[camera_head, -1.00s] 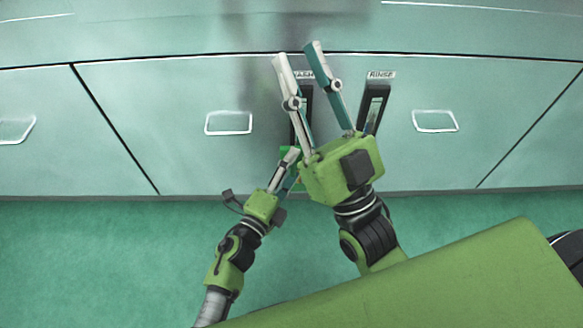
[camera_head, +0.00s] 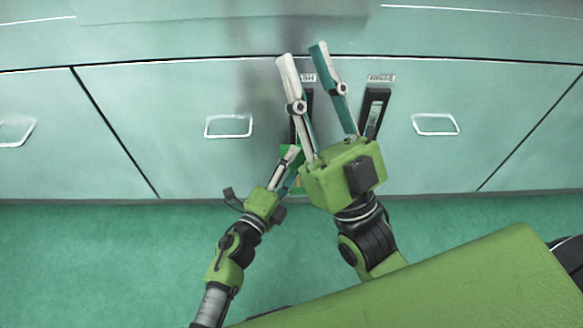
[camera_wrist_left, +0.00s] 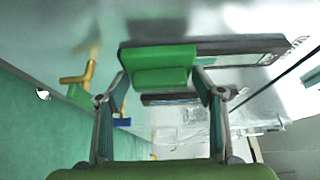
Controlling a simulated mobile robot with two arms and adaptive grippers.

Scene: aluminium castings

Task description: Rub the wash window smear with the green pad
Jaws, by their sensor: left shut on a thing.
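The green pad (camera_wrist_left: 160,66) sits between the two fingers of my left gripper (camera_wrist_left: 160,82) in the left wrist view, and they are shut on it. In the head view the left gripper (camera_head: 291,153) is low on the cabinet front, with a little of the pad's green beside its fingertips. The wash window (camera_head: 295,128) is a dark upright frame, mostly hidden by my right gripper (camera_head: 303,52). The right gripper is open, its fingers spread and nothing seen between them. In the wrist view a dark-framed window (camera_wrist_left: 235,46) lies right behind the pad; contact is unclear. I cannot make out the smear.
The rinse window (camera_head: 375,110), under its RINSE label (camera_head: 381,78), is just right of the right gripper. Pale rectangular handles (camera_head: 229,123) and (camera_head: 435,123) flank the windows. The green floor (camera_head: 110,250) is clear at lower left. A yellow part (camera_wrist_left: 80,76) shows in the wrist view.

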